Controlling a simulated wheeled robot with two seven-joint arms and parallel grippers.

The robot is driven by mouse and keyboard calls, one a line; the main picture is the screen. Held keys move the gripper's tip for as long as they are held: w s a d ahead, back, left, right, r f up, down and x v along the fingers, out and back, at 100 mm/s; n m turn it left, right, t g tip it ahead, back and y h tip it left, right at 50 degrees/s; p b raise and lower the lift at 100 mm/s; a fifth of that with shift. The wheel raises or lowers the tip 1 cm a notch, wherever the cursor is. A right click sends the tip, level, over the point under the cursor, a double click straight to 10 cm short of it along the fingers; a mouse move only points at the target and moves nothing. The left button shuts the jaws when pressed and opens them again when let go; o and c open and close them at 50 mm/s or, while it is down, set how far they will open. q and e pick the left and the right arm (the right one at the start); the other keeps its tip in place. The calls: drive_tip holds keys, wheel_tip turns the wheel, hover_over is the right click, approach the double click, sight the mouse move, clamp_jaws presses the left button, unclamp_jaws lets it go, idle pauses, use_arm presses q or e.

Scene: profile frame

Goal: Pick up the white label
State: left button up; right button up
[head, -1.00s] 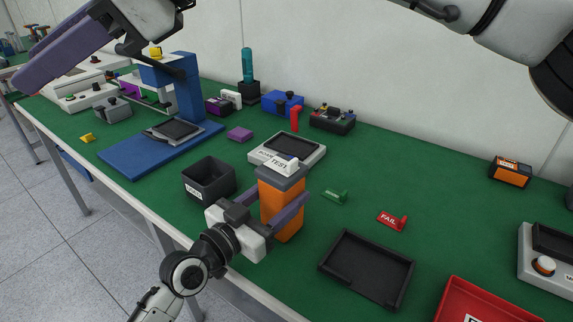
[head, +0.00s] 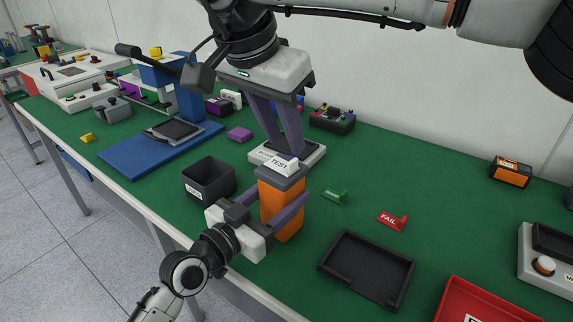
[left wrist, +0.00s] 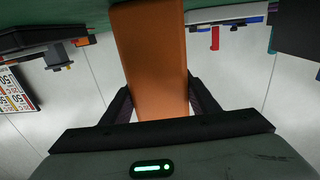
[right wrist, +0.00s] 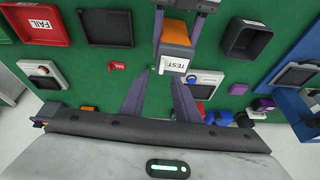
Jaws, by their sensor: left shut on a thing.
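The white label (head: 279,166), marked TEST, sits on the grey top of an orange block (head: 268,205). It also shows in the right wrist view (right wrist: 174,64). My left gripper (head: 281,196) is shut on the upright orange block, one finger on each side. The block fills the middle of the left wrist view (left wrist: 150,60). My right gripper (head: 285,152) is open and empty, fingers pointing down, just above and behind the label. In the right wrist view its fingers (right wrist: 160,78) are apart, with the label beyond their tips.
A grey device with a dark recess (head: 316,153) stands behind the block. A black bin (head: 208,183) is to the left. A green tag (head: 334,196), a red FAIL tag (head: 391,221) and a black tray (head: 366,266) lie to the right. Bare green mat lies between them.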

sight(292, 161)
drive_tip(key=x, duration=0.6)
drive_tip(key=shift+w+f, duration=0.25)
drive_tip(key=shift+f, duration=0.05)
clamp_jaws()
